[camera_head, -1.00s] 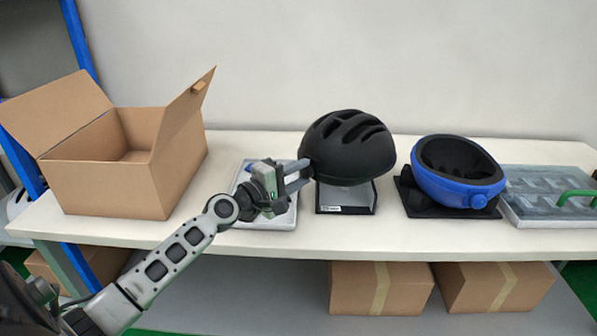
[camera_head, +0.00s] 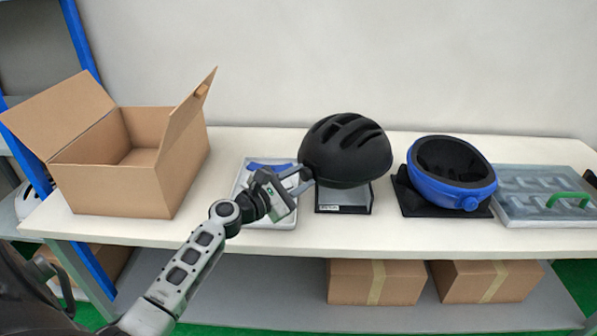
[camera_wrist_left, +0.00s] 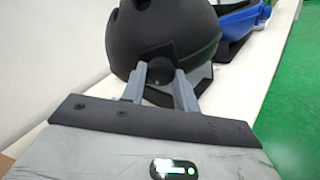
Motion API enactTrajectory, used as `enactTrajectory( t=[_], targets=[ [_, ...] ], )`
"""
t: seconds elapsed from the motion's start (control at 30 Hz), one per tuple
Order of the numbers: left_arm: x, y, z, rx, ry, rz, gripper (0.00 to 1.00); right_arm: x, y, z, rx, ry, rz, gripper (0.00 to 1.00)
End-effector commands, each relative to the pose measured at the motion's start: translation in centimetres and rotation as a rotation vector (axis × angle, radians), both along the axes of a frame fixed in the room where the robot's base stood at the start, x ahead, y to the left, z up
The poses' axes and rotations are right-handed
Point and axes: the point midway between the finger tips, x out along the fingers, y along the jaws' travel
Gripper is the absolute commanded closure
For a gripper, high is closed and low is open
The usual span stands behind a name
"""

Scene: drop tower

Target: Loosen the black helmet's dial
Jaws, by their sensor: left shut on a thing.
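The black helmet (camera_head: 345,152) sits upright on a dark stand (camera_head: 343,198) in the middle of the table, its vents on top. In the left wrist view the helmet (camera_wrist_left: 150,35) fills the upper middle. Its round black dial (camera_wrist_left: 165,72) lies between the two fingers of my left gripper (camera_wrist_left: 167,78), which is shut on it. In the head view my left gripper (camera_head: 301,179) reaches the helmet's left side, and the fingers hide the dial there. My right gripper does not show.
An open cardboard box (camera_head: 110,185) stands at the left. A grey tray (camera_head: 275,222) lies behind my left gripper. To the right are a blue helmet (camera_head: 450,190) on a black stand and a grey case (camera_head: 535,212) with a green handle. Closed boxes (camera_head: 375,283) sit below.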

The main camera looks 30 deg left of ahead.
Motion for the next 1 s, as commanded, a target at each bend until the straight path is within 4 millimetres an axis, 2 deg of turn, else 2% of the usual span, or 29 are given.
enactTrajectory(
  t=[0.1,0.5,1.0],
  targets=[
    [0.03,-0.07,0.43,-0.112,0.025,-0.001,0.93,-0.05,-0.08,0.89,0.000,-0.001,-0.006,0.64],
    [0.01,-0.15,0.19,-0.447,0.105,-0.002,0.93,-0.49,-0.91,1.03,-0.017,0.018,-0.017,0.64],
    [0.00,-0.22,0.09,-0.648,0.152,-0.003,0.93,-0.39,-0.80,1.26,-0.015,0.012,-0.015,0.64]
  ],
)
